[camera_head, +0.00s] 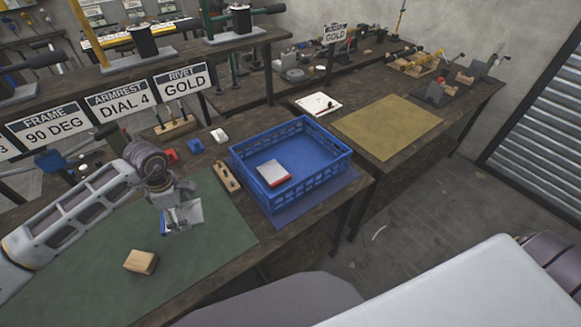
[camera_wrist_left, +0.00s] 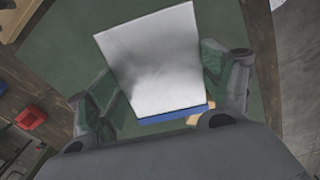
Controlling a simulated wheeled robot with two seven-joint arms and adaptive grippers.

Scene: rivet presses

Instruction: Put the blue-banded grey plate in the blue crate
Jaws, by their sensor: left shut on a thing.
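My left gripper (camera_head: 180,216) is over the green mat. It is shut on the blue-banded grey plate (camera_head: 193,213). In the left wrist view the plate (camera_wrist_left: 155,65) lies between the two fingers of the gripper (camera_wrist_left: 168,88), with its blue band along the near edge. The blue crate (camera_head: 335,148) stands to the right of the gripper on a blue mat. A grey plate with a red band (camera_head: 273,173) lies inside the crate. My right gripper is not in view.
A wooden block (camera_head: 141,262) lies on the green mat (camera_head: 85,285), below the gripper in the picture. A wooden strip (camera_head: 227,178) lies between mat and crate. Small red and blue blocks and signs stand behind. A yellow mat (camera_head: 388,127) lies beyond the crate.

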